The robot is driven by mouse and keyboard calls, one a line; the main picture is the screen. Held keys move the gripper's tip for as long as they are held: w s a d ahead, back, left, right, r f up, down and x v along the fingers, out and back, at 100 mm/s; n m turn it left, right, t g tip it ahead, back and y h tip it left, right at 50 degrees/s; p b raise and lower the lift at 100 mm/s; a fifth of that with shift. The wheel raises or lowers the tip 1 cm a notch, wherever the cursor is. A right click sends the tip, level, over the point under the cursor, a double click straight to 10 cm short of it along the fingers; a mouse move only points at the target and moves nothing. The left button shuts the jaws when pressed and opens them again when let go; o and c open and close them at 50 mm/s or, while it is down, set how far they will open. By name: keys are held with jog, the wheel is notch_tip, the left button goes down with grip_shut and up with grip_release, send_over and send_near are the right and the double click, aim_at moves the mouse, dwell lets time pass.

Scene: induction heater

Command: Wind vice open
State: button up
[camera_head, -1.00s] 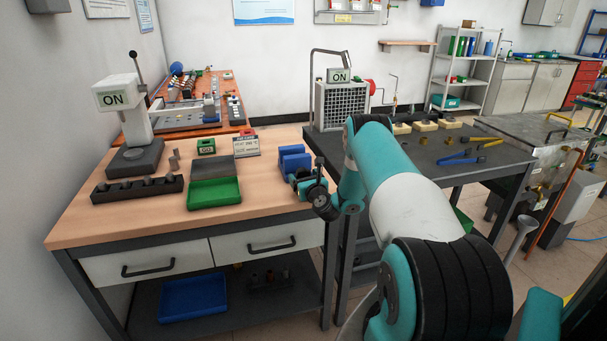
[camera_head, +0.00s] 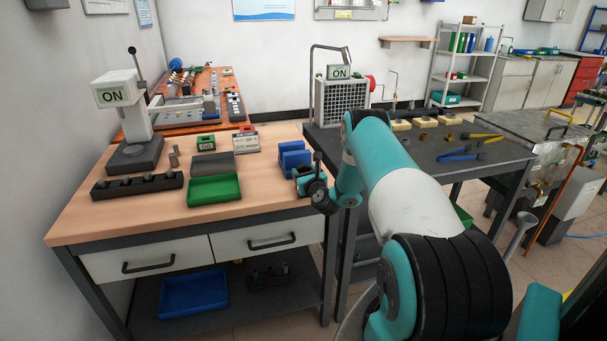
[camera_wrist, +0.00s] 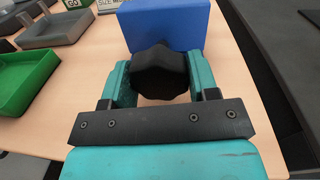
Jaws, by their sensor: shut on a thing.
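The blue vice (camera_head: 294,158) stands at the right front of the wooden workbench. It also shows at the top of the wrist view (camera_wrist: 165,24). Its black lobed knob (camera_wrist: 162,73) faces my gripper. My gripper (camera_wrist: 160,78) is shut on the knob, with one teal finger on each side of it. In the head view my gripper (camera_head: 308,182) is small and partly hidden by my arm. The gap between the vice jaws is hard to judge from here.
A green tray (camera_head: 214,190) and a grey tray (camera_head: 213,165) lie left of the vice. A black block with holes (camera_head: 137,186) and an arbor press (camera_head: 125,120) stand further left. A dark table (camera_head: 440,148) adjoins on the right. The bench front centre is clear.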

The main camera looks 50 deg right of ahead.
jog(key=n+b, duration=0.2)
jog(key=n, duration=0.3)
jog(key=shift+g, duration=0.3)
jog(key=n+b, duration=0.2)
jog(key=n, duration=0.3)
jog(key=n+g+h+b, duration=0.1)
jog(key=n+b, duration=0.1)
jog(key=n, duration=0.4)
jog(key=shift+a, duration=0.1)
jog(key=shift+n+b, duration=1.25)
jog(key=shift+n, duration=0.85)
jog(key=o, duration=0.9)
jog(key=shift+r, duration=0.1)
